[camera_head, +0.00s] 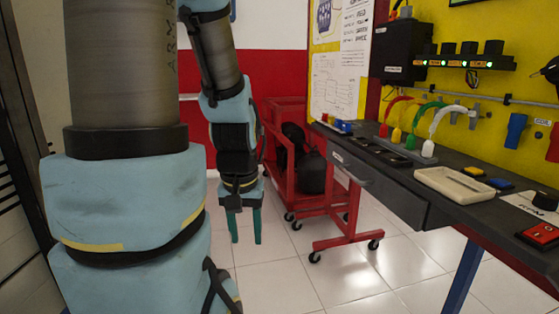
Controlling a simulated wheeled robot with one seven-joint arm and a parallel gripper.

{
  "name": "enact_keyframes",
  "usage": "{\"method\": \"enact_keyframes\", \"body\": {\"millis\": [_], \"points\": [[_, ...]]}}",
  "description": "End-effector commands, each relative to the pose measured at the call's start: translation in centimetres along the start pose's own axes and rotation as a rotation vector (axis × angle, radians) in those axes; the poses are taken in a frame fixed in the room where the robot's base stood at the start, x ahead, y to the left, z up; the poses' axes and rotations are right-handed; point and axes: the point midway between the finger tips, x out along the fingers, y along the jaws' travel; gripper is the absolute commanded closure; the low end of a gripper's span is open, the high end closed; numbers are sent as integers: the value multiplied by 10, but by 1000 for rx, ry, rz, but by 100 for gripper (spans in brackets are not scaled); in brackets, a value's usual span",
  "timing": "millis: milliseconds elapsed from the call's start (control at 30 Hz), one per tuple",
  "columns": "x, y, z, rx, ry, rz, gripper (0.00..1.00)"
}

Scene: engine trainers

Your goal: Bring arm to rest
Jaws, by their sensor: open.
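My arm shows large at the left in the head view, with its blue and grey links hanging down from the top edge. My gripper (246,226) points downward at the end of the arm, left of the middle of the view. Its two green fingers are apart, with floor tiles seen between them. Nothing is between the fingers. The gripper hangs in free air to the left of the red cart and the workbench and does not appear to touch either.
A red wheeled cart (325,218) with dark round items stands behind and right of the gripper. A dark workbench (460,215) on the right bears a cream tray (455,184), coloured cables and a red switch box (540,235). The tiled floor (300,280) between is clear.

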Motion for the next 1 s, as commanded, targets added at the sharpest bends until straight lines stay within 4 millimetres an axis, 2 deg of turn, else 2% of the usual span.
{"method": "enact_keyframes", "body": {"millis": [33,167,400,500,667,1000], "points": [[-24,2,-7,12,12,0,52],[-50,3,-11,16,14,0,52],[-108,4,-19,19,16,0,52],[-125,4,-21,19,16,0,52],[-136,4,-22,20,17,0,52],[-134,4,-22,20,18,-1,52]]}}
